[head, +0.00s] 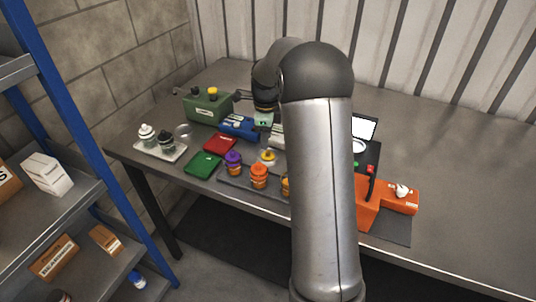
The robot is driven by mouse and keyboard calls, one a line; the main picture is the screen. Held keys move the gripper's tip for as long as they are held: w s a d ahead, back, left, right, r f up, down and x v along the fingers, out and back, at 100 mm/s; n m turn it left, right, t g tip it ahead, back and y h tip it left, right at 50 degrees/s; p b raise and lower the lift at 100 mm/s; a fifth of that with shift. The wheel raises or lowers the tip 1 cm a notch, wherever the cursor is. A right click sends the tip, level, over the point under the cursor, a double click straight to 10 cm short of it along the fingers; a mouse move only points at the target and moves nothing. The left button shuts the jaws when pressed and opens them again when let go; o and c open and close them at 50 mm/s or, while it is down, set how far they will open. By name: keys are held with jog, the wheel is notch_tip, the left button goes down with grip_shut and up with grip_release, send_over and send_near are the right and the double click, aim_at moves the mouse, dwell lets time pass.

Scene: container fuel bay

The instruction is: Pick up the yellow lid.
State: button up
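A small yellow lid-like piece (267,156) sits on or beside a pale round piece near the middle of the table. Another small yellow cap (213,92) is on top of the green box. I cannot tell for certain which one is the yellow lid. My gripper (267,138) hangs above and just behind the middle yellow piece, pointing down. Its fingers are too small and dark to tell whether they are open or shut. My arm hides part of the table to the right.
A purple-lidded jar (233,161) and an orange-lidded jar (259,175) stand close in front. Red (220,143) and green (203,164) flat pieces lie to the left. A white tray (174,156) holds bottles. An orange device (400,198) stands right; the table's far right is clear.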

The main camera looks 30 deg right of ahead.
aim_at(269, 151)
jog(key=f, duration=0.1)
jog(key=f+p, duration=0.1)
jog(key=f, duration=0.3)
jog(key=shift+s+d+f, duration=0.1)
jog(key=shift+s+d, duration=0.15)
jog(key=shift+d, duration=0.05)
grip_shut()
